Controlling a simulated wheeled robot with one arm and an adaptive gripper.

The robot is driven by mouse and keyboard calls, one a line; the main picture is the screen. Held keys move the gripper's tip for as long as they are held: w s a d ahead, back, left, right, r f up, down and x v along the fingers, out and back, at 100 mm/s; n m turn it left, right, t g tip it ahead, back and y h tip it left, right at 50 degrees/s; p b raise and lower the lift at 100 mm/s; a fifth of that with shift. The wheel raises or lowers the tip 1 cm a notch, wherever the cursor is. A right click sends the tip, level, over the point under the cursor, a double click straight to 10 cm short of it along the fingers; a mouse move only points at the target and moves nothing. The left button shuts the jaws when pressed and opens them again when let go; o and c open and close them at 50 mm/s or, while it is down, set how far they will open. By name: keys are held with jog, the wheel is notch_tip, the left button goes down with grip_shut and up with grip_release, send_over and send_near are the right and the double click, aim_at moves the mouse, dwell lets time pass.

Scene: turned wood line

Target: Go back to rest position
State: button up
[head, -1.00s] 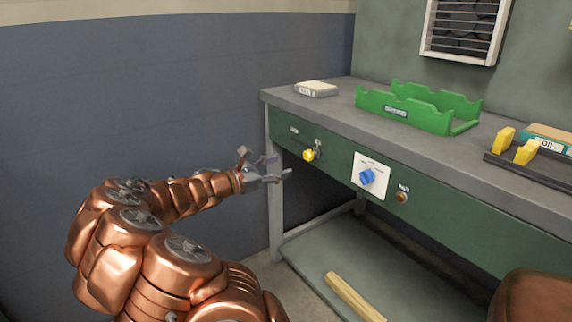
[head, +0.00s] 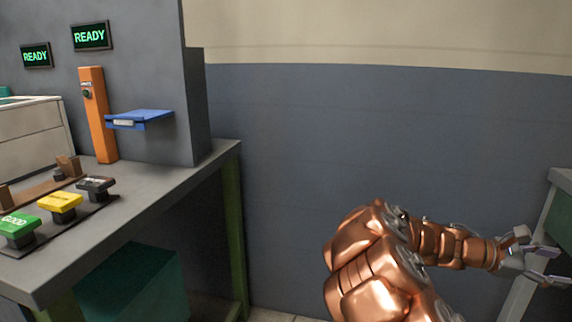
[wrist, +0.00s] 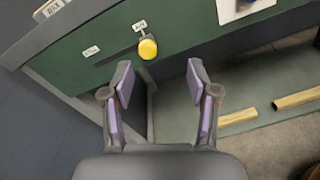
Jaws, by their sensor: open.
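My gripper (head: 540,262) is at the far right of the head view, at the end of my copper-coloured arm, beside the grey leg of a bench. In the wrist view my gripper (wrist: 162,88) is open and its fingers are apart with nothing between them. A yellow knob (wrist: 148,48) on the green bench front (wrist: 105,40) shows just beyond the fingertips. The gripper does not appear to hold it.
Two READY displays (head: 91,36) hang above. Wooden bars (wrist: 298,98) lie on the lower shelf. Blue wall (head: 330,150) fills the middle.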

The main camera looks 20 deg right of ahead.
jog(key=s+a+r+m+y+p, duration=0.2)
jog(key=s+a+r+m+p, duration=0.15)
jog(key=a+r+p, duration=0.35)
jog(key=s+a+r+m+t+y+p, duration=0.1)
jog(key=a+r+y+p, duration=0.3)
jog(key=a+p, duration=0.4)
jog(key=s+a+r+m+t+y+p, duration=0.1)
jog(key=a+r+t+y+p, duration=0.3)
jog(key=a, duration=1.5)
jog(key=s+a+r+m+t+y+p, duration=0.1)
jog(key=s+a+r+t+y+p, duration=0.1)
jog(key=a+r+p, duration=0.4)
jog(key=s+a+y+p, duration=0.1)
jog(key=a+y+p, duration=0.1)
jog(key=a+p, duration=0.3)
jog(key=shift+a+m+t+p, duration=0.3)
jog(key=shift+a+m, duration=0.05)
jog(key=shift+a, duration=1.25)
jog(key=shift+s+a, duration=0.15)
jog(key=shift+a, duration=0.05)
